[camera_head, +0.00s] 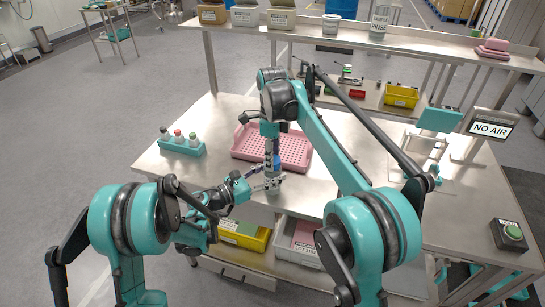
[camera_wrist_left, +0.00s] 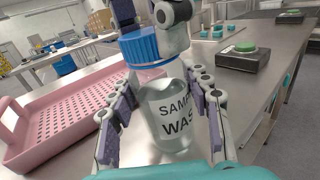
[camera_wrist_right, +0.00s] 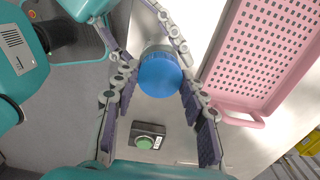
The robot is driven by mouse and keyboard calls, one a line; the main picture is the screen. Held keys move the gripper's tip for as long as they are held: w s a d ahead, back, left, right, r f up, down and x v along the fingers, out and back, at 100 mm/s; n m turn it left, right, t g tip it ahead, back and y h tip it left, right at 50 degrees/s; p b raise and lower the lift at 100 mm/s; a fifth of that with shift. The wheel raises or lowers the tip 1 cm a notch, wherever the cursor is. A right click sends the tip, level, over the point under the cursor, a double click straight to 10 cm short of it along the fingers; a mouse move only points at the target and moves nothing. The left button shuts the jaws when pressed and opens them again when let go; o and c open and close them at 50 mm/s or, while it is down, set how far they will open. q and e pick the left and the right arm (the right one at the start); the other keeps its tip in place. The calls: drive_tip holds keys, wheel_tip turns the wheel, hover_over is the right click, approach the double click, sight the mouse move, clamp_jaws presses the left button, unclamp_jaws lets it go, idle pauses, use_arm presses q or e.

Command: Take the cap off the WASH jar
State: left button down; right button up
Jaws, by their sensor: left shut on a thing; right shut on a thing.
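The WASH jar (camera_wrist_left: 178,118) is clear, with black lettering, and stands upright over the steel table in the left wrist view. Its blue cap (camera_wrist_left: 140,47) is at the jar's mouth; I cannot tell whether it is loosened. The jar also shows in the head view (camera_head: 272,182), in front of the pink tray. My left gripper (camera_head: 268,184) is shut on the jar's body from the side. My right gripper (camera_wrist_right: 158,78) comes down from above and is shut on the cap, which fills the space between its fingers in the right wrist view.
The pink perforated tray (camera_head: 243,149) lies just behind the jar. A teal rack (camera_head: 181,147) with several small bottles stands at the left table edge. A green button box (camera_head: 511,235) and a NO AIR sign (camera_head: 490,129) are at right. A raised shelf (camera_head: 350,37) runs behind.

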drive_tip(key=n, duration=0.7)
drive_tip(key=shift+n, duration=0.3)
drive_tip(key=n, duration=2.1)
drive_tip(key=shift+r, duration=0.1)
drive_tip(key=n, duration=0.4)
drive_tip(key=shift+n, duration=0.4)
drive_tip(key=n, duration=0.4)
drive_tip(key=shift+n, duration=0.4)
drive_tip(key=n, duration=0.4)
drive_tip(key=shift+n, duration=0.4)
drive_tip(key=n, duration=0.6)
